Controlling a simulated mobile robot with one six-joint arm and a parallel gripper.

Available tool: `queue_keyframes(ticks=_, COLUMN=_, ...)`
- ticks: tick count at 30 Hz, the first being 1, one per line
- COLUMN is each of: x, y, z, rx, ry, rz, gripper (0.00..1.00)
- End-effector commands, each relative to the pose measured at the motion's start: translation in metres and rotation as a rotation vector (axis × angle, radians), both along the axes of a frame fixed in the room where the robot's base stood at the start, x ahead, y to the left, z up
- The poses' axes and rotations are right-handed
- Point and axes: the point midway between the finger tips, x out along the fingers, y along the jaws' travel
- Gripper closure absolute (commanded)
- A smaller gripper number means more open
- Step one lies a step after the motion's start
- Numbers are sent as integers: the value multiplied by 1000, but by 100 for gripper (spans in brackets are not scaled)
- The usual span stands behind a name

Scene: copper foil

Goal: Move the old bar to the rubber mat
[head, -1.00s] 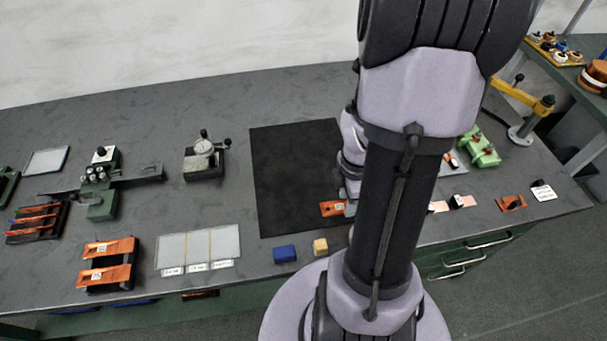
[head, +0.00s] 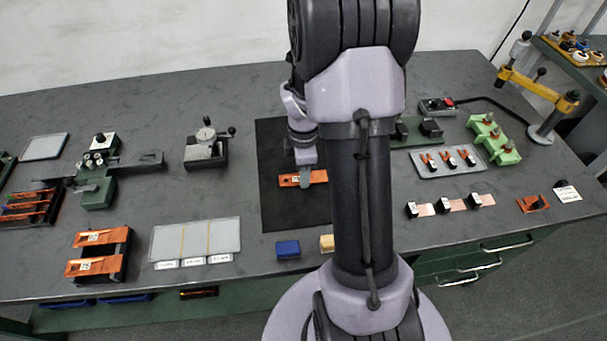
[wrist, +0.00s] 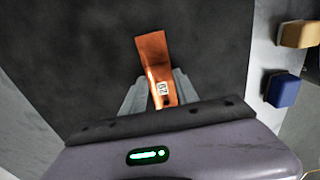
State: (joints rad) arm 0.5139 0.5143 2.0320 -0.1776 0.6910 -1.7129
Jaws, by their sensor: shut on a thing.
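An orange copper bar (head: 289,181) with a small white number label is held in my gripper (head: 305,180), over the middle of the black rubber mat (head: 290,213). In the wrist view the bar (wrist: 152,50) sticks out beyond the two grey fingers of my gripper (wrist: 158,88), which are shut on its labelled end. The dark mat (wrist: 90,60) fills most of the view behind it. I cannot tell whether the bar touches the mat or is just above it. My arm hides the mat's right side in the head view.
A blue block (head: 288,249) and a yellow block (head: 327,243) sit in front of the mat. A dial gauge stand (head: 206,150) is left of it. Two copper bars rest on a black rack (head: 126,265). A grey tray (head: 435,170) and green fixture (head: 494,140) are at right.

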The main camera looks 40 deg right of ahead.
Motion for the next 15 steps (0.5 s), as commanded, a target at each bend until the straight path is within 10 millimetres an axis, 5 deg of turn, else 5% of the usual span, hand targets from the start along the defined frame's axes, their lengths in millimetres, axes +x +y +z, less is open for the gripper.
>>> queue_keyframes(ticks=6, x=0, y=0, z=-2, rx=0, ry=0, rz=0, gripper=100)
queue_keyframes(ticks=7, x=0, y=0, z=-2, rx=0, ry=0, rz=0, gripper=62)
queue_keyframes(ticks=9, x=0, y=0, z=-1, rx=0, ry=0, rz=0, gripper=48)
queue_keyframes(ticks=15, x=0, y=0, z=-1, rx=0, ry=0, rz=0, gripper=42)
